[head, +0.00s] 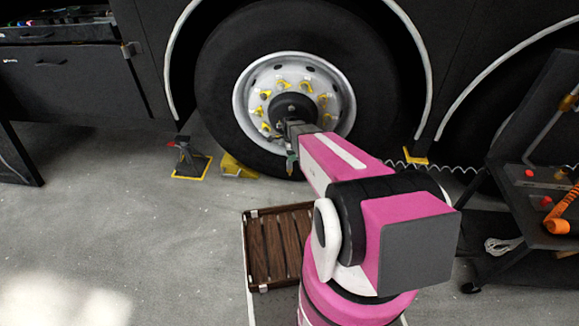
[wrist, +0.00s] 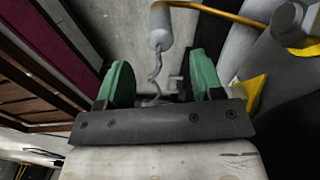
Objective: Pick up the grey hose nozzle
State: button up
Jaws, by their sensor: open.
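A light grey cylinder (wrist: 160,28), which looks like the hose nozzle, is beyond the fingertips, roughly in line with the gap. A yellow tube meets its top, and a thin wavy grey piece hangs from its lower end toward the gap. I cannot pick the nozzle out in the head view.
A large wheel (head: 300,95) stands behind my gripper. A jack stand (head: 188,158) and a yellow chock (head: 237,167) are on the floor to its left. A slatted brown crate (head: 280,245) is below. A dark cart (head: 535,190) stands right. The left floor is clear.

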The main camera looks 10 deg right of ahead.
jog(key=shift+w+a+f, duration=0.1)
jog(key=shift+a+f, duration=0.05)
jog(key=shift+f, duration=1.2)
jog(key=shift+a+f, duration=0.15)
jog(key=shift+f, duration=1.15)
grip_shut()
jog(key=shift+r, duration=0.15)
jog(key=shift+r, duration=0.65)
notch_tip(320, 180, up, 3)
jog(key=shift+f, duration=0.2)
jog(key=s+a+r, duration=0.5)
jog(key=a+r, duration=0.5)
jog(key=r, duration=0.1)
jog(key=shift+s+a+r, duration=0.15)
jog(key=shift+s+r, duration=0.1)
jog(key=shift+r, duration=0.05)
